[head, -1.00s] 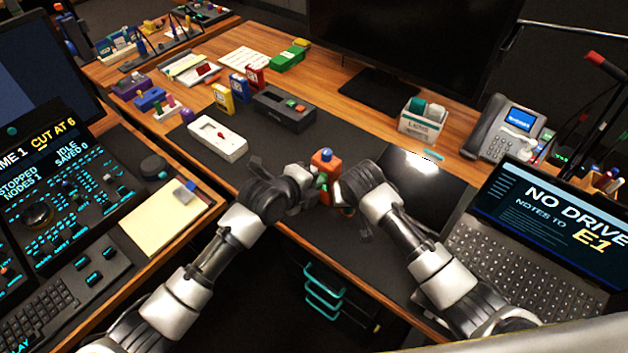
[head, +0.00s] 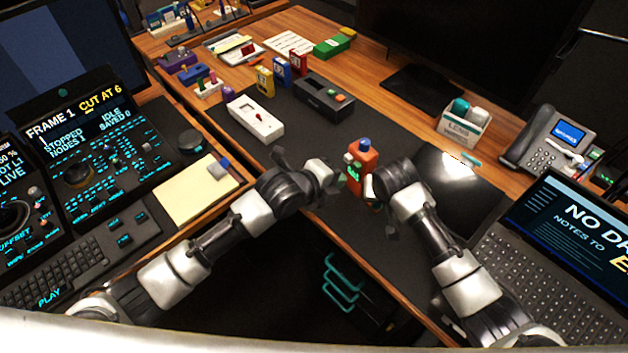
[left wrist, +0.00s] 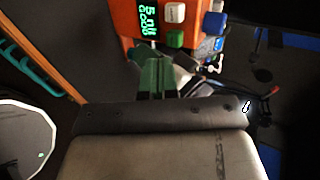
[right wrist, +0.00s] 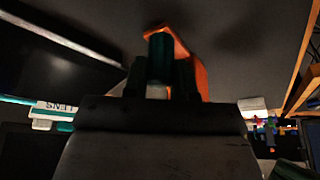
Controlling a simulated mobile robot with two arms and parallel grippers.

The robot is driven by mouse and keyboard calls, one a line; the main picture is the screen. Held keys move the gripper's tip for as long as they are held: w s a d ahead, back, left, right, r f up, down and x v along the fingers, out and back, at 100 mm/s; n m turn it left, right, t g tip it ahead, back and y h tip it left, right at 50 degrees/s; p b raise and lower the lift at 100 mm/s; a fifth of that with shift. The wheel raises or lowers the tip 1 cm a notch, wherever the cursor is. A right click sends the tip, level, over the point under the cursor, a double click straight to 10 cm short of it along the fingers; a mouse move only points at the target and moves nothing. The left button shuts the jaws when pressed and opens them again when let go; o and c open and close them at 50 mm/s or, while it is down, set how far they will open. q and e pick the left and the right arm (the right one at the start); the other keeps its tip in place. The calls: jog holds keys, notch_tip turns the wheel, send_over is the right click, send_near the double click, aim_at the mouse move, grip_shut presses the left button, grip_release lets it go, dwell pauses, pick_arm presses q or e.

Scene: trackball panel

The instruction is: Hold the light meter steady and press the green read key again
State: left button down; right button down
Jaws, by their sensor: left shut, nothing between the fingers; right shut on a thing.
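The light meter (head: 362,158) is an orange box with a blue dome on top, upright over the dark desk mat. My right gripper (head: 370,187) is shut on it from the right; the right wrist view shows its orange body (right wrist: 199,75) by the fingers. In the left wrist view the meter has a lit green display (left wrist: 149,18), a white key (left wrist: 175,12) and the green read key (left wrist: 174,38). My left gripper (left wrist: 157,60) is shut and empty, its tips just below and left of the green key; I cannot tell whether they touch the meter.
A laptop (head: 560,240) is at right, a yellow notepad (head: 195,190) at left.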

pick_arm(q)
jog(key=v, duration=0.9)
jog(key=shift+w+d, duration=0.1)
jog(key=shift+w, duration=0.1)
pick_arm(e)
jog(key=shift+d+f, duration=0.1)
jog(key=c, duration=0.8)
grip_release()
jog(key=shift+r, duration=0.2)
jog(key=v, duration=1.1)
jog(key=shift+s+r, duration=0.15)
jog(key=shift+r, duration=0.2)
jog(key=shift+o, duration=0.3)
jog(key=shift+o, duration=1.2)
